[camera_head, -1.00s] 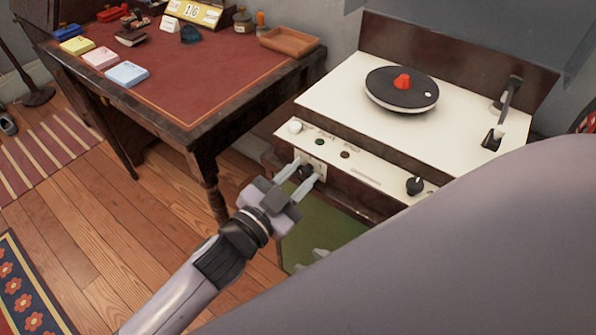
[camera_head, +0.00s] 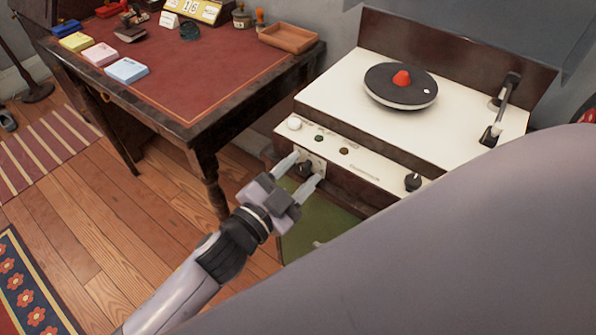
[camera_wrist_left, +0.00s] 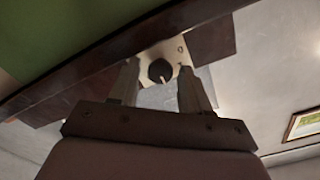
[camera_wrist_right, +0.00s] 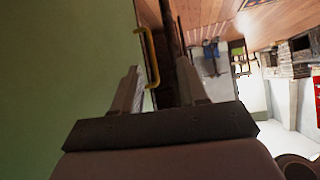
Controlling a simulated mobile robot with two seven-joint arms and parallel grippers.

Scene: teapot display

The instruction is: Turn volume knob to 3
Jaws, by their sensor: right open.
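A black knob (camera_head: 304,168) sits on a small pale plate at the left of the record player's front. In the left wrist view the knob (camera_wrist_left: 160,71) shows a light pointer mark toward the lower right; numbers are not legible. My left gripper (camera_head: 302,167) is open, its fingers on either side of the knob with visible gaps. In the left wrist view the fingertips (camera_wrist_left: 158,78) are spread, with the knob between and just beyond them. My right gripper (camera_wrist_right: 157,80) shows only in its wrist view, open and empty, with a yellow handle (camera_wrist_right: 148,57) near its fingers.
The record player (camera_head: 335,95) has another black knob (camera_head: 413,182) at right, a white knob (camera_head: 294,124) at left and a turntable (camera_head: 400,86) on top. A red-topped desk (camera_head: 215,75) stands left. My own arm covers the lower right.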

